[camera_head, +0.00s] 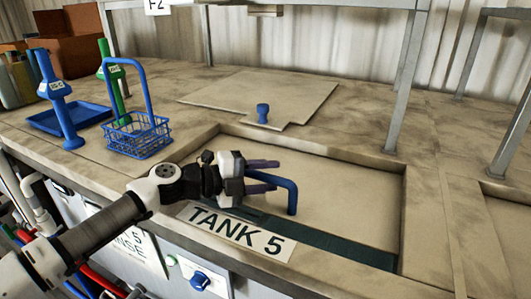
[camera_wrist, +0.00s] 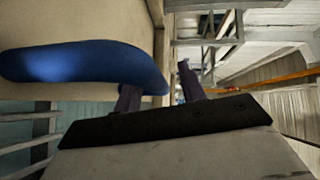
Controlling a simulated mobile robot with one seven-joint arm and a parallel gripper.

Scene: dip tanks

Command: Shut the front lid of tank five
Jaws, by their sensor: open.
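Tank five, marked by its "TANK 5" label (camera_head: 236,229), has a recessed opening in the worktop. A beige panel, apparently its front lid (camera_head: 350,205), fills most of the recess. A dark green strip (camera_head: 340,246) shows along the recess's front side, by the label. A blue bar handle (camera_head: 291,196) rises near the panel's front left part; it also shows large in the wrist view (camera_wrist: 85,62). My gripper (camera_head: 270,176) is open beside the handle, its fingers pointing right. Whether the fingers straddle or touch the handle I cannot tell.
Behind lies a flat panel (camera_head: 240,93) with a blue knob (camera_head: 263,113). A blue wire basket (camera_head: 138,138), a blue tray (camera_head: 70,118) and blue and green upright tools stand at left. A metal post (camera_head: 405,100) rises behind the recess.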

